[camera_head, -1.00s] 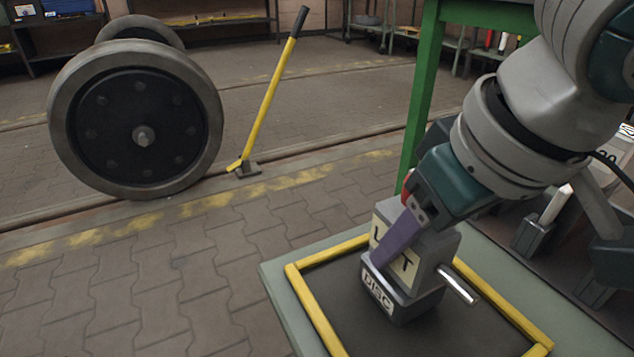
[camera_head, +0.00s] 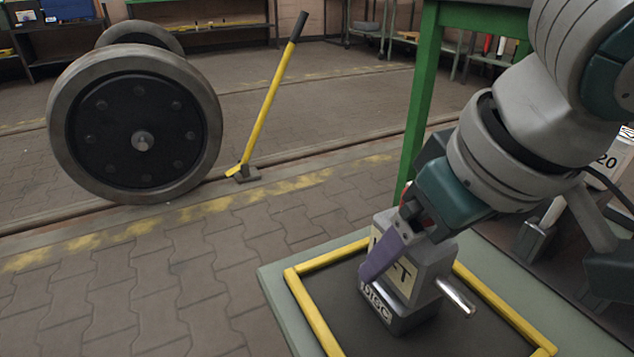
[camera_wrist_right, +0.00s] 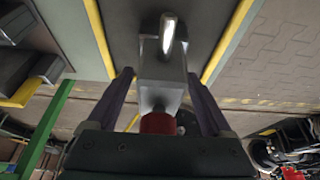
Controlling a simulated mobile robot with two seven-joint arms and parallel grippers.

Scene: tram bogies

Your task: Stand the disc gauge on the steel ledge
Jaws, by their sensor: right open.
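The disc gauge (camera_head: 435,262) is a grey block with a dark base, a label reading DISC and a short metal rod on its side. It stands upright on a dark mat framed by yellow rails. My right gripper (camera_wrist_right: 160,76) comes from above with its purple fingers on either side of the gauge. The fingers are open, with narrow gaps beside the block in the right wrist view. The far finger is hidden in the head view. A red part (camera_wrist_right: 157,123) shows between the finger bases. My left gripper is out of view. I cannot pick out a separate steel ledge.
The yellow rails (camera_head: 310,311) edge the mat on a grey-green table (camera_head: 278,290). A green post (camera_head: 418,100) rises behind it. A wheelset (camera_head: 140,140) and a yellow lever (camera_head: 268,95) stand on the paved floor at left. The paving (camera_head: 150,280) between is clear.

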